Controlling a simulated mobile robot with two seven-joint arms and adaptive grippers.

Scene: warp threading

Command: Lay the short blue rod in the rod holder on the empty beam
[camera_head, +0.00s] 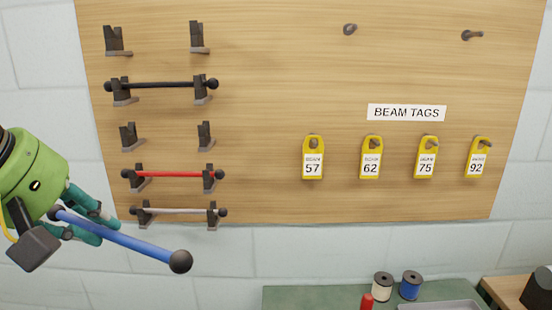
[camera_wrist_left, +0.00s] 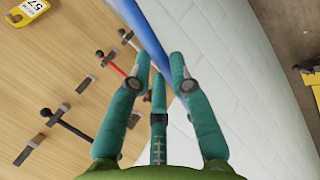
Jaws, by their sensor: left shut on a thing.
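The blue rod (camera_head: 125,238) has a dark ball on its near end. My left gripper (camera_head: 95,225), green with teal fingers, is shut on it and holds it out in front of the lower left of the wooden board. The rod tilts down to the right. In the left wrist view the blue rod (camera_wrist_left: 152,42) runs between the teal fingers (camera_wrist_left: 160,62). Paired dark rod brackets are on the board: the top pair (camera_head: 114,40) and the third pair (camera_head: 128,137) hold no rod. No beam is recognisable in these views. My right gripper is not in view.
Other brackets hold a black rod (camera_head: 160,85), a red rod (camera_head: 175,174) and a grey rod (camera_head: 180,211). Several yellow tags (camera_head: 312,157) hang to the right. Below, a green surface (camera_head: 300,298) bears a white spool (camera_head: 382,288) and a blue spool (camera_head: 410,286).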

